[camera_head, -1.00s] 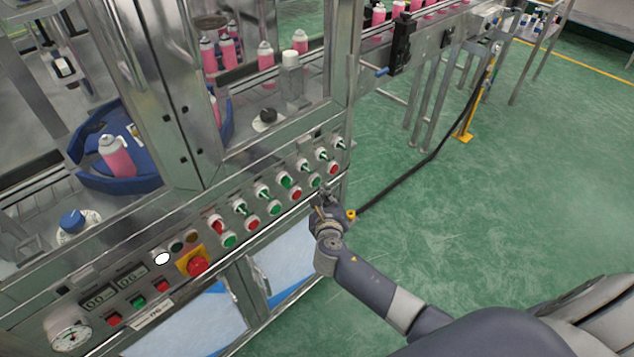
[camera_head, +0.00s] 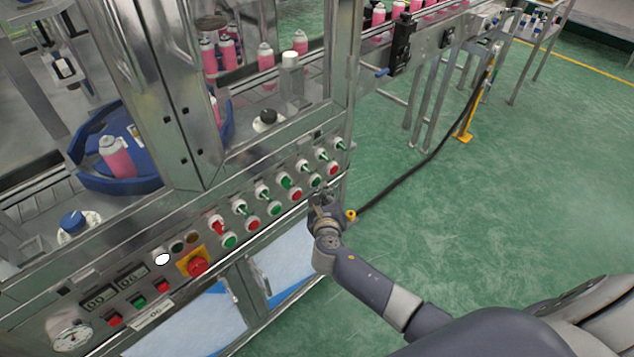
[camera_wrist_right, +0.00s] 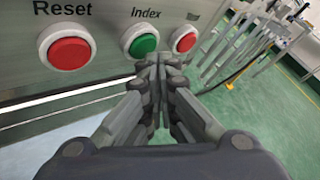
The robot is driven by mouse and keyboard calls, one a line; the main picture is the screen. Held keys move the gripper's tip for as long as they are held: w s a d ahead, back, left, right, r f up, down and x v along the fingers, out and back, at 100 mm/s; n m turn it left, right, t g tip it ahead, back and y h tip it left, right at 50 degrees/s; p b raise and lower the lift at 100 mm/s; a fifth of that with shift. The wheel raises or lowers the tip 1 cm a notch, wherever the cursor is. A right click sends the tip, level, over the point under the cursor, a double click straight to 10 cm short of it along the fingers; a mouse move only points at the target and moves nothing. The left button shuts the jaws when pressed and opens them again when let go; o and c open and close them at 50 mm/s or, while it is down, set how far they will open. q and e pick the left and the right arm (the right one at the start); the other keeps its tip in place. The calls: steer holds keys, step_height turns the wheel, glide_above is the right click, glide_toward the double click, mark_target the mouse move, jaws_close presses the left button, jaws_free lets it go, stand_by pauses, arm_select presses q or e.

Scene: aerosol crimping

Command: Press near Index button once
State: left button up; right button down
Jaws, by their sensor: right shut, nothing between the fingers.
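The control panel (camera_head: 120,262) runs along the front of the steel machine. In the right wrist view a green button (camera_wrist_right: 143,42) sits under the label "Index", with a red button (camera_wrist_right: 68,50) labelled "Reset" to its left and another red button (camera_wrist_right: 184,39) to its right. My right gripper (camera_wrist_right: 158,66) is shut and empty, its fingertips just below the green Index button; I cannot tell whether they touch it. In the head view my right gripper (camera_head: 320,201) is at the right end of the panel, below the button rows. My left gripper is not in view.
An emergency stop (camera_head: 197,266) on a yellow plate, toggle switches and several other buttons share the panel. Pink cans (camera_head: 116,157) stand inside the machine. A black cable (camera_head: 432,154) runs across the open green floor to the right.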

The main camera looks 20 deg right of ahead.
steer(key=shift+w+a, duration=0.2)
steer(key=shift+w, duration=0.3)
stand_by(0.8)
steer(key=shift+s, duration=0.1)
steer(key=shift+s+d+p, duration=0.3)
steer(key=shift+s+p, duration=0.3)
steer(key=shift+s, duration=0.2)
steer(key=s, duration=0.1)
steer(key=s+d+p, duration=0.1)
steer(key=s, duration=0.1)
steer(key=s+p, duration=0.1)
steer(key=shift+s+d, duration=0.25)
steer(key=shift+d, duration=0.1)
stand_by(0.7)
